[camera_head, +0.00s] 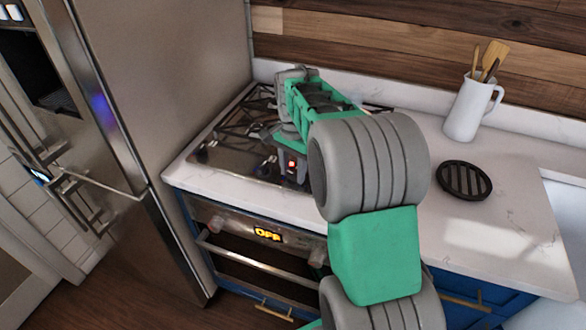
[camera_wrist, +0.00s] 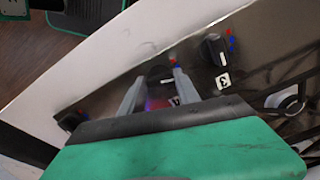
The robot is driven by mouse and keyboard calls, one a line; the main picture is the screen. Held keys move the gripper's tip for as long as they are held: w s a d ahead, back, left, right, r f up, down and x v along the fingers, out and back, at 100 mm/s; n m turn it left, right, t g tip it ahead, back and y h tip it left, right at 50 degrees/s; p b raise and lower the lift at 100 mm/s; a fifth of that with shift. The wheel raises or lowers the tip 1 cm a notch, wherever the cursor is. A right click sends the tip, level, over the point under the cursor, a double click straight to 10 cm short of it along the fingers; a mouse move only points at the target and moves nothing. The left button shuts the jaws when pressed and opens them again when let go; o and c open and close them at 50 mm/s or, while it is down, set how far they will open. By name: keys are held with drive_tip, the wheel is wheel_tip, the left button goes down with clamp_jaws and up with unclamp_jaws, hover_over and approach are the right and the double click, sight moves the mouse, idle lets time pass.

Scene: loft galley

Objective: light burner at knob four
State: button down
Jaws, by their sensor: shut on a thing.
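The stovetop (camera_head: 228,160) is set in the white counter in the head view. In the wrist view, the dark knob four (camera_wrist: 160,72) sits between the fingers of my gripper (camera_wrist: 159,80), beside a tag reading 4 (camera_wrist: 175,101). My gripper is shut on this knob, which is partly hidden by the fingers. Knob three (camera_wrist: 214,50), with its own tag, is to the right, and another dark knob (camera_wrist: 72,120) is to the left. In the head view my gripper (camera_head: 291,167) is low over the stove's front right. A visible burner (camera_wrist: 287,101) shows no flame.
The oven (camera_head: 257,262) below has a display reading OFF. A steel fridge (camera_head: 165,120) stands at left. A white pitcher with utensils (camera_head: 466,110) and a round black trivet (camera_head: 464,180) are on the counter at right.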

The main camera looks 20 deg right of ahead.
sight(293, 173)
drive_tip(key=shift+r+m, duration=0.1)
drive_tip(key=shift+m, duration=1.2)
drive_tip(key=c, duration=0.9)
unclamp_jaws()
wheel_tip(293, 173, up, 8)
drive_tip(key=shift+f, duration=0.15)
